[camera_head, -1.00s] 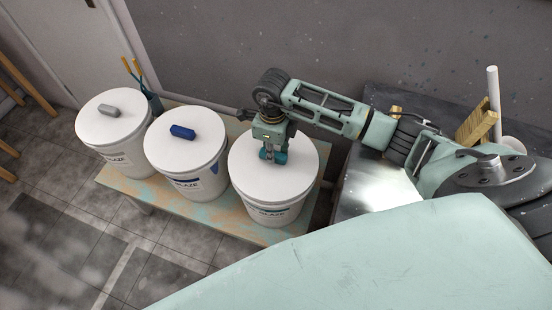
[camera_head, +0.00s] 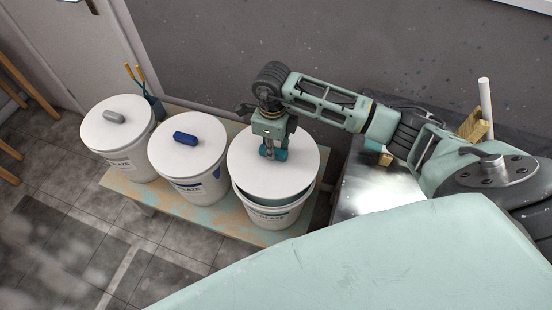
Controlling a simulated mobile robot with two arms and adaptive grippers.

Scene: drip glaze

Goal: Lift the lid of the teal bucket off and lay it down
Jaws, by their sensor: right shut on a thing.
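The teal bucket (camera_head: 272,217) is the rightmost of three white glaze buckets on a low bench. Its white lid (camera_head: 254,181) is raised a little above the rim, and a band of teal shows in the gap at the front. My right gripper (camera_head: 272,154) points down from above and is shut on the lid's teal handle (camera_head: 280,155). The lid looks roughly level. The back of the bucket rim is hidden under the lid. My left gripper is not in view.
A blue-handled bucket (camera_head: 188,158) and a grey-handled bucket (camera_head: 117,128) stand lidded to the left. The worn bench (camera_head: 222,219) has a bare strip in front. The wall is close behind.

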